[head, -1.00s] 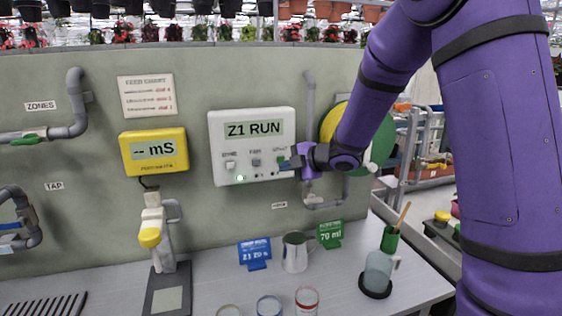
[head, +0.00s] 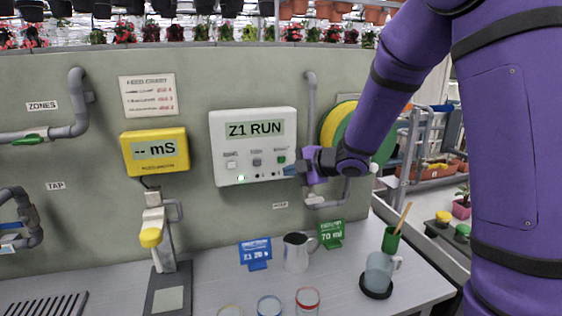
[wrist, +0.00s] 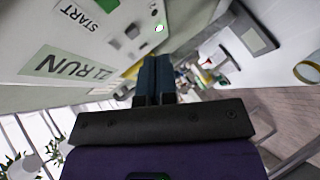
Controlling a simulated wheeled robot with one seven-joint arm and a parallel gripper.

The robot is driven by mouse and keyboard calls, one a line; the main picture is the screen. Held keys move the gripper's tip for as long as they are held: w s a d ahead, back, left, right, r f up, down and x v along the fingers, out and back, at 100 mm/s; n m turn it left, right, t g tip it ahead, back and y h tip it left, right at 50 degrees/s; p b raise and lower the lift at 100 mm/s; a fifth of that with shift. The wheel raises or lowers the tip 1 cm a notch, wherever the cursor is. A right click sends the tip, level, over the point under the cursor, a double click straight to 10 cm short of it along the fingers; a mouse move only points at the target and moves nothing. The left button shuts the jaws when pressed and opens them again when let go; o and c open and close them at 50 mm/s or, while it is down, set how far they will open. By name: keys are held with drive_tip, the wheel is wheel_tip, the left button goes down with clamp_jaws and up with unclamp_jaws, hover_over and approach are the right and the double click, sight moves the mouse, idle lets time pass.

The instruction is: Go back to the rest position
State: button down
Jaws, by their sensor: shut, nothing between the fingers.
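My gripper (head: 296,168) is at the lower right corner of the white control box on the wall, its fingers pointing left. In the wrist view its dark fingers (wrist: 154,80) are together with nothing between them. The white control box (head: 222,174) has a screen reading "Z1 RUN", a row of switches and buttons, and a lit green light. In the wrist view the box (wrist: 95,30) lies along the upper left, beside the fingers. A small gap seems to lie between fingertips and box, but I cannot tell its depth.
Below stand a metal pitcher (head: 295,255), blue and green signs, several jars and a mug (head: 378,270). A hose reel (head: 338,118) and a grey pipe (head: 311,90) are close behind my gripper.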

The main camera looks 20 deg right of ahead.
drive_tip(key=s+d+r+m+t+h, duration=0.1)
drive_tip(key=s+d+r+m+h, duration=0.85)
drive_tip(key=s+r+m, duration=0.3)
drive_tip(key=s+a+f+m+g+y, duration=0.1)
drive_tip(key=s+m+g, duration=0.4)
drive_tip(key=s, duration=1.8)
drive_tip(key=a+m, duration=0.1)
drive_tip(key=m, duration=0.3)
drive_tip(key=shift+a+f+m+g, duration=0.25)
drive_tip(key=shift+a+m+g, duration=0.05)
drive_tip(key=shift+m+g, duration=0.1)
